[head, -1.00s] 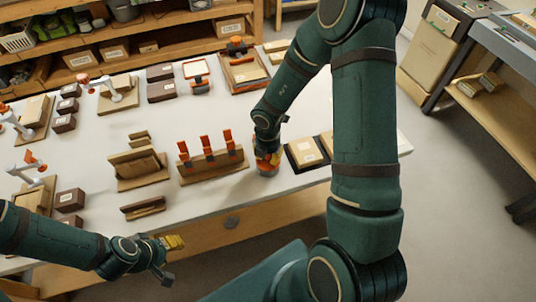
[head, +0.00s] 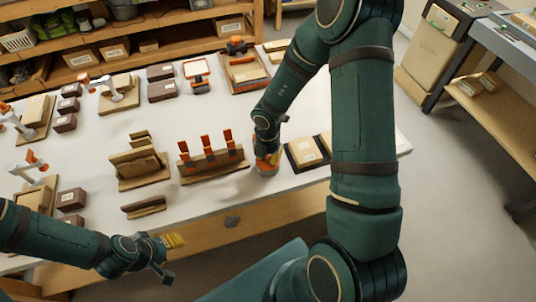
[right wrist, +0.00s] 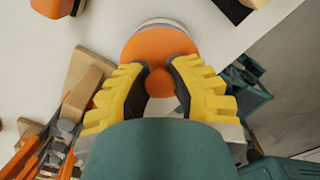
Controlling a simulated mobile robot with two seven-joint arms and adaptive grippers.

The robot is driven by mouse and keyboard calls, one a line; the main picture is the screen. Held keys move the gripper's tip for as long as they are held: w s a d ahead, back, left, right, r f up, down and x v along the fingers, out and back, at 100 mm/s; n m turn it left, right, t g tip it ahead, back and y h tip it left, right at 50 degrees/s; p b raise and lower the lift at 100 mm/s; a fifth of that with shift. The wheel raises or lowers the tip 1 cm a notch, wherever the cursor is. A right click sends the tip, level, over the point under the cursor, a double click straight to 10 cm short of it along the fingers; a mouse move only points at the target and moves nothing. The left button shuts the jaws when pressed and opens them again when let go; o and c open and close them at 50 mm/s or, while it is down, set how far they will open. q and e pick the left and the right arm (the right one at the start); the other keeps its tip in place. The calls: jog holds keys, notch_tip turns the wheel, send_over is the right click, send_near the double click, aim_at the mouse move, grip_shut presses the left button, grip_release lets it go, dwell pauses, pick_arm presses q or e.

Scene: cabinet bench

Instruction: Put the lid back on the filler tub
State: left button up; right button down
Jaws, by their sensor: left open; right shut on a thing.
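The orange lid (right wrist: 155,46) is a round disc with a ball knob (right wrist: 160,84), seen in the right wrist view. My right gripper (right wrist: 160,75) is shut on the knob, with yellow fingers on both sides. A pale rim of the filler tub (right wrist: 163,22) shows just past the lid's far edge. In the head view the tub (head: 266,171) stands near the bench's front edge, with my right gripper (head: 267,156) above it. I cannot tell whether the lid is seated or just above the tub. My left gripper (head: 170,257) is open and empty in front of the bench.
A wooden rack with orange-handled tools (head: 212,163) stands left of the tub. A dark tray with a box (head: 304,152) lies close on its right. Wooden holders (head: 139,166) and dark boxes (head: 70,199) are further left. Bare white bench (head: 240,115) lies behind the rack.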

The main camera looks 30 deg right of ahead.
jog(key=shift+f+p, duration=0.2)
jog(key=shift+p, duration=0.45)
dwell(1.7)
jog(key=shift+c, duration=1.2)
grip_release()
jog(key=shift+r+p, duration=3.55)
jog(key=shift+p, duration=0.1)
